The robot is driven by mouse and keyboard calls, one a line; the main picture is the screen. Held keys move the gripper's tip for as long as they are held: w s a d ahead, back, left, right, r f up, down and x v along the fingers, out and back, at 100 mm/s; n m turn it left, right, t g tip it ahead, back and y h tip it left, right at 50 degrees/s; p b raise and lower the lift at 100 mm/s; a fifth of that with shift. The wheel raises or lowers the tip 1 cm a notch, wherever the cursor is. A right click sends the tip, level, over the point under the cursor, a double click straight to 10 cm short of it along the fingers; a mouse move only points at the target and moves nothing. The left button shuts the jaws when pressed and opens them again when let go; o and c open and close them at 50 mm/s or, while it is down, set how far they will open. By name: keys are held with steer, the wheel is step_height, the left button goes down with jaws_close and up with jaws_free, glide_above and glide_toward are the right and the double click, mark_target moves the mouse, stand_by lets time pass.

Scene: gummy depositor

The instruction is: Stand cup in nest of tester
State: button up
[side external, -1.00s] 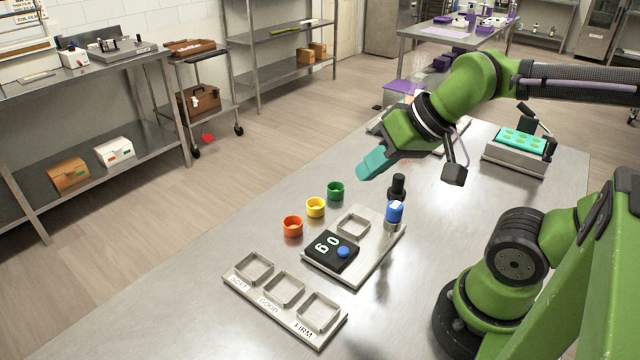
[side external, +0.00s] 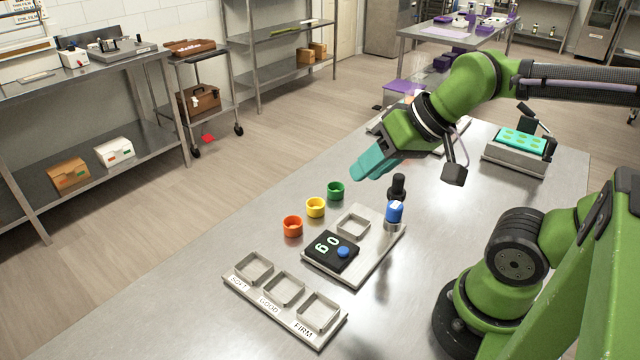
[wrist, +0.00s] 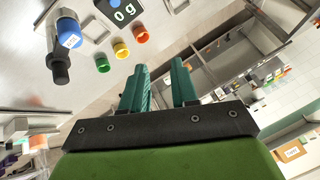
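Three small cups stand in a row on the steel table: orange (side external: 292,226), yellow (side external: 316,207) and green (side external: 336,191). They also show in the wrist view as orange (wrist: 140,35), yellow (wrist: 121,50) and green (wrist: 102,64). The nest looks empty. My gripper (side external: 362,172) is above the table, beyond the green cup, with its teal fingers apart and nothing between them, also in the wrist view (wrist: 160,82).
A tray (side external: 250,286) with three empty square wells marked SOFT, GOOD and FIRM lies in front of the tester. A black knob (side external: 398,187) stands behind the blue-topped post. A teal mould (side external: 521,140) sits on a stand at the right.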

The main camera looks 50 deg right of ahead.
steer(key=o, duration=0.9)
steer(key=m+g, duration=0.3)
steer(key=m, duration=2.4)
glide_toward(295, 220)
steer(key=shift+s+a+f+m, duration=0.25)
steer(key=shift+a+f+m, duration=0.05)
steer(key=shift+a+f, duration=0.65)
steer(key=shift+w+x, duration=0.1)
steer(key=shift+x, duration=1.45)
steer(key=shift+w+x, duration=0.15)
steer(key=shift+x, duration=1.35)
